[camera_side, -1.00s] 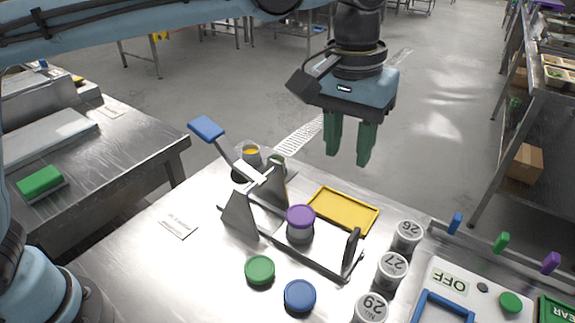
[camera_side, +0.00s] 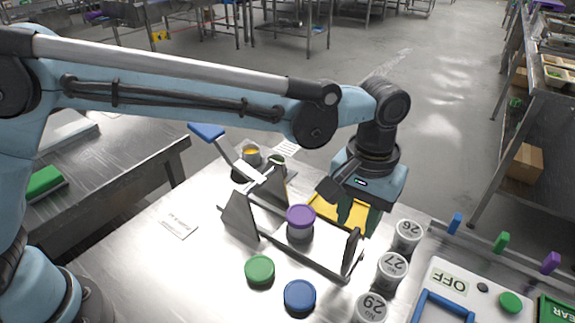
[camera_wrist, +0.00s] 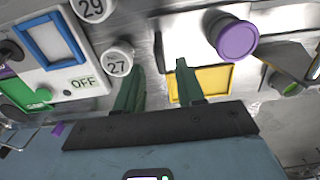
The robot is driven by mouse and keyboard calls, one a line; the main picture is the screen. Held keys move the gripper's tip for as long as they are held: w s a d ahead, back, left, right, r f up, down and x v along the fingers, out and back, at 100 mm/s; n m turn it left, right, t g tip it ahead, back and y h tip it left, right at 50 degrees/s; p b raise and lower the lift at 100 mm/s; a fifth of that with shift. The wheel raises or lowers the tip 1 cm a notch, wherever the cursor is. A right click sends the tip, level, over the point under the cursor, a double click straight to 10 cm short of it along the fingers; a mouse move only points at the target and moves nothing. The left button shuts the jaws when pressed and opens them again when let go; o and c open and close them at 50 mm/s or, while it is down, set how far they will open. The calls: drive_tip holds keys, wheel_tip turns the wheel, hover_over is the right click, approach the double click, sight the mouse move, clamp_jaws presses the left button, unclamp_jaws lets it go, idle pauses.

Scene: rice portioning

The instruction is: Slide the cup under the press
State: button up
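A cup with a purple lid (camera_side: 300,222) stands on the base of the press (camera_side: 262,200), between the press's grey side plates and its upright end stop. The press's blue-handled lever (camera_side: 207,131) is raised at the upper left. My gripper (camera_side: 357,222) is low over the yellow tray, to the right of and behind the cup, apart from it. Its green fingers are apart with nothing between them. In the wrist view the fingers (camera_wrist: 160,85) point towards the press, and the purple lid (camera_wrist: 237,40) is to their right.
Numbered cups (camera_side: 392,268) stand at the right, near a scale marked OFF (camera_side: 447,279). Small containers (camera_side: 251,154) stand behind the press.

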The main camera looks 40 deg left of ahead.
sight(354, 234)
wheel_tip(354, 234, down, 7)
drive_tip(key=shift+r, duration=0.15)
clamp_jaws()
idle(0.4)
